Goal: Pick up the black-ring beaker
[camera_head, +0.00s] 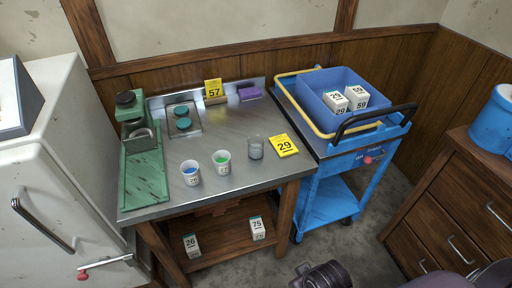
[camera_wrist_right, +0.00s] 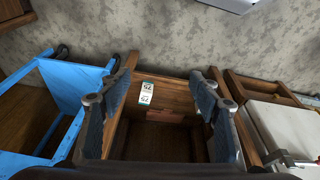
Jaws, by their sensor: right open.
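Three small beakers stand upright on the steel bench top (camera_head: 235,120) in the head view. A clear grey beaker with a dark-looking rim (camera_head: 256,148) is rightmost and best fits the black-ring beaker, though its ring is too small to be sure. A white beaker with green inside (camera_head: 222,162) and a white beaker with blue inside (camera_head: 190,173) stand to its left. My right gripper (camera_wrist_right: 163,85) is open and empty in the right wrist view, which shows no beaker. Part of my right arm shows low in the head view, apart from the beakers. My left gripper is out of view.
A yellow 29 card (camera_head: 284,145) lies right of the clear beaker. A green stand (camera_head: 144,175) is at the bench's left. A blue cart (camera_head: 326,200) with a bin (camera_head: 318,98) stands right. Numbered boxes (camera_head: 257,228) (camera_wrist_right: 147,92) sit on the lower shelf.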

